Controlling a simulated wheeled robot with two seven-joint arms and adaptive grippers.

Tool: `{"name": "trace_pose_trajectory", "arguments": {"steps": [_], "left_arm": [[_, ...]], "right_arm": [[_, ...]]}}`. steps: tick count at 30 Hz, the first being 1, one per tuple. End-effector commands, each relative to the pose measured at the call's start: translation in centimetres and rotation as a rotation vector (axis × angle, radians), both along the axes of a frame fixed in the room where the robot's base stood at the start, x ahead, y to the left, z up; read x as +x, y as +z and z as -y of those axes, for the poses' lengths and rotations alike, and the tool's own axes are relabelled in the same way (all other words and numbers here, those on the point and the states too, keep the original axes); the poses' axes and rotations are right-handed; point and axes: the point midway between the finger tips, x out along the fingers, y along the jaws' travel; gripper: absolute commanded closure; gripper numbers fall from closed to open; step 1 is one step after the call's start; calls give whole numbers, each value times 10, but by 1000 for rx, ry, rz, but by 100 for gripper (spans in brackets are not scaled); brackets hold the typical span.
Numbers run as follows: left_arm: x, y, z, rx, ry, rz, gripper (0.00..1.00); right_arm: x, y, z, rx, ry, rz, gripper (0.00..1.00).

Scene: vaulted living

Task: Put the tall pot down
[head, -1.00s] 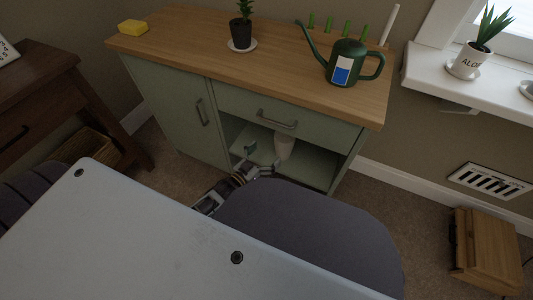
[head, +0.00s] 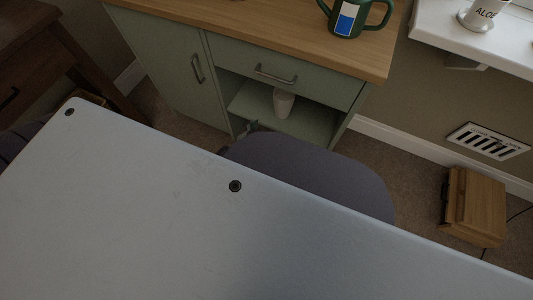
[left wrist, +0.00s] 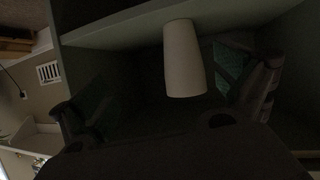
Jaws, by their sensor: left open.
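The tall pot (head: 284,103) is pale and stands upright on the shelf of the green cabinet's open compartment. It also shows in the left wrist view (left wrist: 184,60), top centre. My left gripper (head: 248,128) shows only as a small part at the compartment's lower left, apart from the pot; my body hides the rest. In the left wrist view, the left gripper's fingers (left wrist: 165,95) are spread wide, with the pot showing between them and clear space on both sides. My right gripper is not in view.
The open compartment's shelf (head: 310,122) has free room around the pot. A drawer with a handle (head: 276,75) is above it, and a closed door (head: 175,75) is at left. A green watering can (head: 350,18) stands on the cabinet top. A wooden box (head: 474,207) sits on the floor at right.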

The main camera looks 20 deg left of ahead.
Motion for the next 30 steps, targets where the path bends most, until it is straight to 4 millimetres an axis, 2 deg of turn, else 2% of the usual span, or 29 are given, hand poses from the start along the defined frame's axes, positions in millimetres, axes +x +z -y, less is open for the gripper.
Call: {"name": "trace_pose_trajectory", "arguments": {"steps": [10,21,30], "left_arm": [[-58,-10,25,-3,-27,-282,1],[-120,-6,47,-10,-96,-530,1],[-130,-4,51,-11,-111,-570,1]], "right_arm": [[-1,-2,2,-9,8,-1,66],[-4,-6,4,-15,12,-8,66],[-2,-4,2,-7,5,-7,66]]}}
